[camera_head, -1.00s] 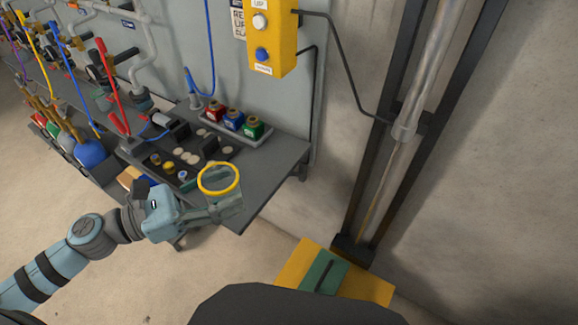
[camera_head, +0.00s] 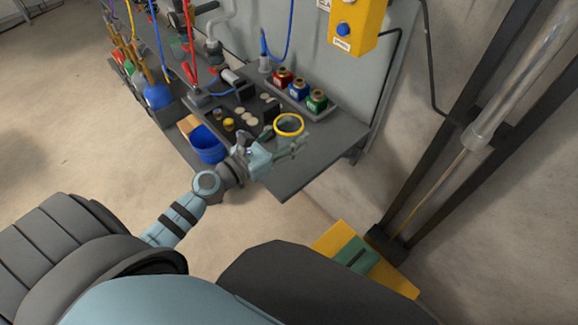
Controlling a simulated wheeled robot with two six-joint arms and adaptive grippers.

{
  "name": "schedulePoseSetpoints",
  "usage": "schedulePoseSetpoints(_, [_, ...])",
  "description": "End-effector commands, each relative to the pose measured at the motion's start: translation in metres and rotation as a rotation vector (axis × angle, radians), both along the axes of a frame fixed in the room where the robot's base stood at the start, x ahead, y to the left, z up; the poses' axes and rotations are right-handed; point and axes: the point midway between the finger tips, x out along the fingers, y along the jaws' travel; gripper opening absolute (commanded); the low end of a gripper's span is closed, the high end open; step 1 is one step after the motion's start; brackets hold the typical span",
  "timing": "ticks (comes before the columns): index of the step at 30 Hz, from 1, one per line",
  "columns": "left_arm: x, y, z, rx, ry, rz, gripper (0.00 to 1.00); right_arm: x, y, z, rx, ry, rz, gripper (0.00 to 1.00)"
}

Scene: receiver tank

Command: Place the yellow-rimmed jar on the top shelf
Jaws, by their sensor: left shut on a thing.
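The yellow-rimmed jar (camera_head: 289,125) is a clear jar with a yellow ring at its mouth. It is in my left gripper (camera_head: 287,147), which is shut on it above the front part of the grey bench. The jar's see-through body is hard to make out against the bench and the fingers. My left arm comes in from the lower left. My right gripper is not in view. I cannot pick out a top shelf in this view.
The grey bench (camera_head: 320,160) carries a tray with red (camera_head: 282,80), blue (camera_head: 299,91) and green (camera_head: 316,100) containers. A blue bucket (camera_head: 208,146) is at the bench's left side. A yellow control box (camera_head: 357,22) hangs above. Open floor (camera_head: 95,150) lies at left.

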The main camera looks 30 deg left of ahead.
Motion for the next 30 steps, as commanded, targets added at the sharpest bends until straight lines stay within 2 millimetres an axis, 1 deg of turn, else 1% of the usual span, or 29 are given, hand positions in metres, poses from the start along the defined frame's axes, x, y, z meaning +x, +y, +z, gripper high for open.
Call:
schedulePoseSetpoints(1, [0.000,0.000,-0.017,0.000,-0.001,0.000,0.19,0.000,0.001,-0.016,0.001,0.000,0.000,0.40])
schedulePoseSetpoints(4, [0.000,0.000,-0.026,0.001,-0.001,0.000,0.19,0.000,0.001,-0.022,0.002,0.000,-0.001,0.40])
schedulePoseSetpoints(9, [0.000,0.000,-0.060,0.001,-0.001,-0.001,0.19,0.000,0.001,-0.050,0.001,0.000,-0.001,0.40])
schedulePoseSetpoints(11, [0.000,0.000,-0.063,0.002,-0.002,-0.001,0.19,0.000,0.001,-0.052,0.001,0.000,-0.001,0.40])
schedulePoseSetpoints(17, [0.000,0.000,-0.059,0.002,-0.002,-0.001,0.19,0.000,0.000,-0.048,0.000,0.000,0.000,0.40])
schedulePoseSetpoints(21, [0.000,0.000,-0.063,0.002,-0.002,-0.001,0.19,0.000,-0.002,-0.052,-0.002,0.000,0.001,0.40])
schedulePoseSetpoints(22, [0.000,0.000,-0.063,0.002,-0.002,-0.001,0.52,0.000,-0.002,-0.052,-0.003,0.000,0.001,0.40])
schedulePoseSetpoints(25, [0.000,0.000,-0.062,0.002,-0.002,-0.001,0.68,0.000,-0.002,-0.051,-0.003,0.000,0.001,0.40])
schedulePoseSetpoints(26, [0.000,0.000,-0.062,0.002,-0.002,-0.001,0.71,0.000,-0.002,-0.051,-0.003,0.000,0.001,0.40])
schedulePoseSetpoints(30, [0.000,0.000,-0.062,0.002,-0.002,-0.001,0.71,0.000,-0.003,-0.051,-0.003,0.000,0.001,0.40])
